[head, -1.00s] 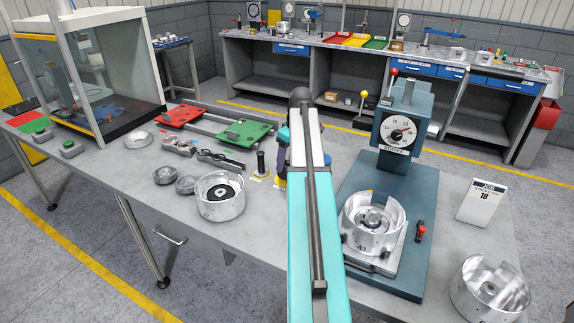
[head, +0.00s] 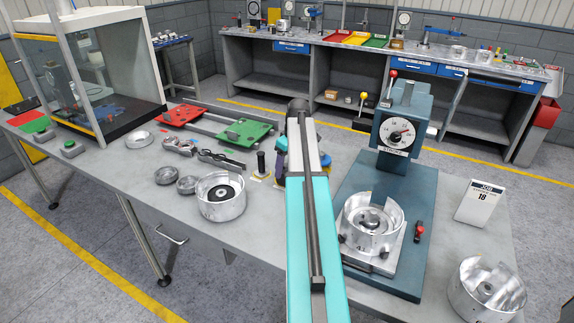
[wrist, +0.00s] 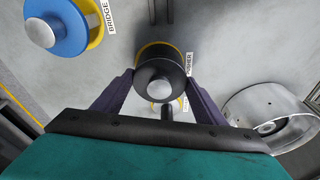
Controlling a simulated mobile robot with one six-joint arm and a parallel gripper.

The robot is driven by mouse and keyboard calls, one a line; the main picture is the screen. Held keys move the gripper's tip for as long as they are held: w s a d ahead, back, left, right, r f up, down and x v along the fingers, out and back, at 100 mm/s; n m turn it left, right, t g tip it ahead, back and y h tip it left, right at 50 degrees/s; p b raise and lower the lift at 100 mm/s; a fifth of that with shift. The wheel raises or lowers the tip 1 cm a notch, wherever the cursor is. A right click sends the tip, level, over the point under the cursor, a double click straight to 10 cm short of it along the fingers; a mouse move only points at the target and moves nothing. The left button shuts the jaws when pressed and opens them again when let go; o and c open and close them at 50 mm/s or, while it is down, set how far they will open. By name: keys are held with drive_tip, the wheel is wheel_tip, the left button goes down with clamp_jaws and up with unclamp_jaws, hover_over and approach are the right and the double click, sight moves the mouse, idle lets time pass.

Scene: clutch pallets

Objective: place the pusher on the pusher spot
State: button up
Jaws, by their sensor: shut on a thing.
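The pusher (wrist: 158,79), a black round piece with a silver knob on top, is between the purple fingers of my gripper (wrist: 160,84) in the wrist view. My gripper is shut on it. A yellow ring, the pusher spot (wrist: 150,46), shows at the pusher's upper edge, with a label ending in "SHER" beside it. The pusher is over this spot and covers most of it. Whether its underside touches the spot is hidden. In the head view my arm hides the pusher.
A blue piece (wrist: 60,27) with a silver knob stands on a yellow spot labelled BRIDGE. A black upright handle (head: 261,163) stands on another yellow spot close by. Silver drums (head: 222,208) and small rings (head: 166,175) lie left. The press (head: 402,125) stands right.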

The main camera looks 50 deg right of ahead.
idle(0.3)
drive_tip(key=o, duration=1.2)
drive_tip(key=shift+f, duration=0.1)
drive_tip(key=shift+s+d+r+b, duration=0.1)
drive_tip(key=shift+s+r+b, duration=0.3)
drive_tip(key=shift+r, duration=1.6)
drive_tip(key=shift+s+a+r+b, duration=0.1)
drive_tip(key=shift+s+r+b, duration=0.3)
drive_tip(key=shift+r, duration=1.65)
drive_tip(key=shift+s+d+r+b, duration=0.1)
drive_tip(key=shift+s+r+b, duration=0.25)
drive_tip(key=shift+r, duration=1.65)
drive_tip(key=shift+f, duration=0.1)
